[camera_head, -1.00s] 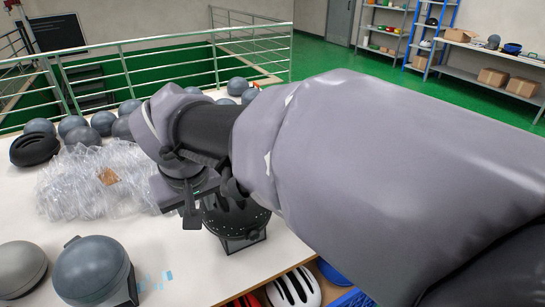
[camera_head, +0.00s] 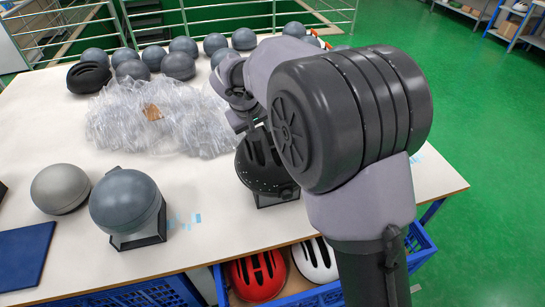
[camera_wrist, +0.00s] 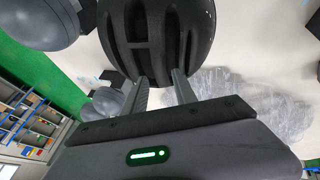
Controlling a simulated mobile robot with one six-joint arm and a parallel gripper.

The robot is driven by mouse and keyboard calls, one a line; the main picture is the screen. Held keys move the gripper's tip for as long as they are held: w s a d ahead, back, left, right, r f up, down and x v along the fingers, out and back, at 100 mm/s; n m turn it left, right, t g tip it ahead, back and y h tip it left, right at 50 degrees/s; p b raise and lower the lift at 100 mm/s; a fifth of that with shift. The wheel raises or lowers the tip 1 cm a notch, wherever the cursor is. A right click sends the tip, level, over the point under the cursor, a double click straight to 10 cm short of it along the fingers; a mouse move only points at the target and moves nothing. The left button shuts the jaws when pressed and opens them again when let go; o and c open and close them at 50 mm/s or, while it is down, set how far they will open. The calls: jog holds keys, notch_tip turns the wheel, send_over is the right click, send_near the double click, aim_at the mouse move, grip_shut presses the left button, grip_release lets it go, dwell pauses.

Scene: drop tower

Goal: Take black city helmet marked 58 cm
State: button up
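A black city helmet (camera_head: 258,172) with long vents sits on a small dark stand near the right front of the white table (camera_head: 45,140). No size mark is legible on it. My gripper (camera_head: 248,122) is at the upper back of this helmet, partly hidden by my arm. In the wrist view, the black helmet (camera_wrist: 155,35) fills the top middle. My gripper (camera_wrist: 160,80) points at it with its two fingers apart and a gap between them. The fingertips are at the helmet's edge; I cannot tell whether they touch it. Another black helmet (camera_head: 88,77) lies at the back left.
Clear plastic wrap (camera_head: 165,118) lies left of the helmet. A grey ball on a stand (camera_head: 125,202) and a lighter ball (camera_head: 60,188) stand at the front left. Several grey balls line the back. A blue crate (camera_head: 415,238) with red and white helmets is below the front edge.

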aim_at(262, 135)
jog(key=b+x, duration=0.1)
jog(key=x, duration=0.2)
jog(key=shift+f, duration=0.25)
jog(key=shift+r, duration=0.15)
grip_shut()
dwell(0.9)
